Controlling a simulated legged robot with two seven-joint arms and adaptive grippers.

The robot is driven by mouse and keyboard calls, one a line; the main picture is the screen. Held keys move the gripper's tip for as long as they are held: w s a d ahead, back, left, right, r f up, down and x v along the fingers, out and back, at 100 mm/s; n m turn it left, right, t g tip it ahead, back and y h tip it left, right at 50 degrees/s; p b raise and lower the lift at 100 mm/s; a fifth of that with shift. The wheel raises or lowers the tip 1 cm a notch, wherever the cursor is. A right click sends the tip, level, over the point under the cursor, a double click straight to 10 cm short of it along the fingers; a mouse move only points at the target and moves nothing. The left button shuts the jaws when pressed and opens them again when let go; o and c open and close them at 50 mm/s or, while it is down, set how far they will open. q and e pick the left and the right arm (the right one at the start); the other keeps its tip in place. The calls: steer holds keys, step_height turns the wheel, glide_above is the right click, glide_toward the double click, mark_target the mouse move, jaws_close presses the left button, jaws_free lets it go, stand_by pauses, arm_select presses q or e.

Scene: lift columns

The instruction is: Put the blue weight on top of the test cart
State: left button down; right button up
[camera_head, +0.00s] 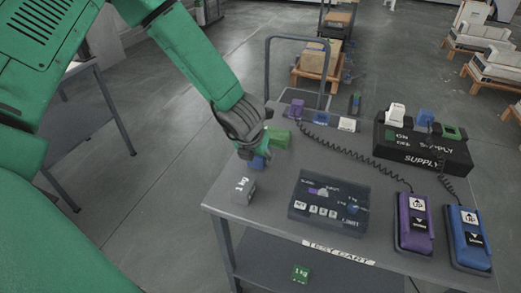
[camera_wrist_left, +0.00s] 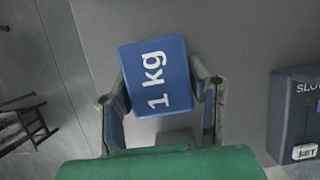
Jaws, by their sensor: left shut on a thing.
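The blue weight (camera_head: 258,162), marked "1 kg" in the left wrist view (camera_wrist_left: 157,75), is between the fingers of my left gripper (camera_head: 253,150). The gripper (camera_wrist_left: 163,92) is shut on it, and the weight sits slightly turned between the fingers. The gripper is over the left part of the test cart (camera_head: 265,220), whose grey top also shows in the left wrist view (camera_wrist_left: 235,50). I cannot tell whether the weight touches the cart top. In the head view the fingers hide most of the weight. My right gripper is not in view.
A green block (camera_head: 279,137) and a light grey block (camera_head: 243,190) stand close to the gripper. A dark control box (camera_head: 330,205), purple (camera_head: 415,222) and blue (camera_head: 468,238) pendants and a black supply box (camera_head: 425,150) lie rightward. A green weight (camera_head: 301,273) is on the lower shelf.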

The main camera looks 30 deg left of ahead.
arm_select(q)
steer(key=shift+w+a+f, duration=0.15)
steer(key=shift+a+f, duration=0.15)
steer(key=shift+f, duration=0.5)
steer(key=shift+d+r, duration=0.1)
steer(key=shift+d, duration=0.2)
steer(key=c, duration=1.3)
jaws_free()
steer(key=shift+d, duration=0.15)
steer(key=o, duration=0.5)
steer(key=shift+c, duration=0.2)
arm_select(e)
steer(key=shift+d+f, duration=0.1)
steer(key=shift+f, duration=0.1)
